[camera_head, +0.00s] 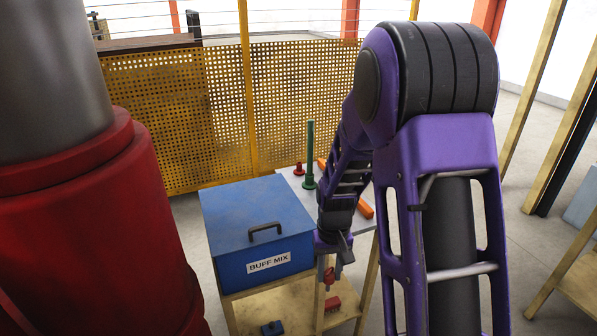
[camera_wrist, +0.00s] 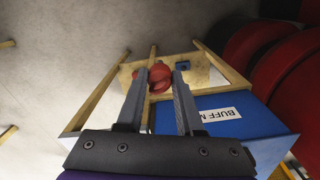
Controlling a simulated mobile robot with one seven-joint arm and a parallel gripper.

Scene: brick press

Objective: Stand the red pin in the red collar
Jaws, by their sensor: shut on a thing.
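The red pin (camera_head: 329,279) shows in the head view just below my gripper (camera_head: 334,262), in front of the table's front edge. In the wrist view my gripper (camera_wrist: 158,78) is shut on the red pin (camera_wrist: 160,72), which lies between its fingertips, seen almost end-on. Its full length and tilt cannot be told. The red collar (camera_head: 299,170) stands on the tabletop at the back, left of a tall green pin (camera_head: 310,150) in a green base. My gripper is apart from the collar, lower and nearer the camera.
A blue box marked BUFF MIX (camera_head: 255,225) with a black handle fills the table's left side. Orange bars (camera_head: 366,211) lie on the tabletop (camera_head: 291,183). A red block (camera_head: 332,304) and a blue block (camera_head: 272,328) sit on the lower shelf. A yellow mesh fence (camera_head: 180,110) stands behind.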

